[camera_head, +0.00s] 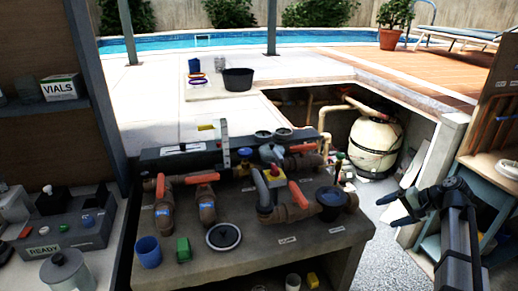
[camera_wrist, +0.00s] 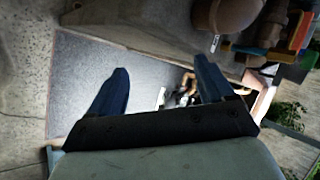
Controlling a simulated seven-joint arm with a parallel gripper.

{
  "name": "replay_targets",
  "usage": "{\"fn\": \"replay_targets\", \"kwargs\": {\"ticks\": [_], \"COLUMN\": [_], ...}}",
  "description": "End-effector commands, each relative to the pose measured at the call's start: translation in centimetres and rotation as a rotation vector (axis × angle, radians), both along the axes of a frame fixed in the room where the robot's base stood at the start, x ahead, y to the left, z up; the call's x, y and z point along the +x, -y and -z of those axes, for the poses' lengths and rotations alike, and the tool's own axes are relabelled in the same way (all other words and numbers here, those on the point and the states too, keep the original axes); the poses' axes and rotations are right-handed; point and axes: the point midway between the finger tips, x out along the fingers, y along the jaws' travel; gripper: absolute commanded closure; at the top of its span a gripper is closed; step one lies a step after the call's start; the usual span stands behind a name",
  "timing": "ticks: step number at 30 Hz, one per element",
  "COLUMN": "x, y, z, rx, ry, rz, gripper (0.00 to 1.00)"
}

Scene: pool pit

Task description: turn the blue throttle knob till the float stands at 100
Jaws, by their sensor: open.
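A small blue knob (camera_head: 245,152) sits among the brown pipes at the back of the bench, and I take it for the throttle knob. Just left of it stands an upright clear gauge tube (camera_head: 225,145). Its float and scale marks are too small to read. My gripper (camera_head: 392,208) is off the right end of the bench, well apart from the knob, over the grey pit floor. In the wrist view my gripper (camera_wrist: 160,65) shows two dark fingers spread apart with nothing between them. The knob cannot be made out in the wrist view.
Orange-handled valves (camera_head: 297,194) and brown pipes crowd the bench (camera_head: 265,262). A blue cup (camera_head: 148,251), a green block (camera_head: 183,249) and a round lid (camera_head: 223,236) lie along its front. A filter tank (camera_head: 376,141) stands behind my gripper. A blue-framed table (camera_head: 486,180) is at right.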

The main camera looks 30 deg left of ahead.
Motion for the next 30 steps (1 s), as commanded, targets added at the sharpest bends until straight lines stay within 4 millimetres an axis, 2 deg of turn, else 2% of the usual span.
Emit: {"fn": "replay_targets", "kwargs": {"ticks": [1,3,6,9,20,30], "x": [0.9,1.5,2.1,2.1,0.7,-3.3], "y": [-1.5,-3.7,-7.7,-11.5,-24.5,-36.8], "z": [-2.1,-4.6,-7.8,-10.2,-15.8,-20.8], "rx": [-0.005,-0.017,-0.050,-0.089,-0.236,-0.373], "ry": [0.030,0.074,0.142,0.203,0.402,0.596], "rz": [-0.033,-0.089,-0.182,-0.272,-0.569,-0.849], "gripper": [0.19,0.19,0.19,0.19,0.19,0.19]}}
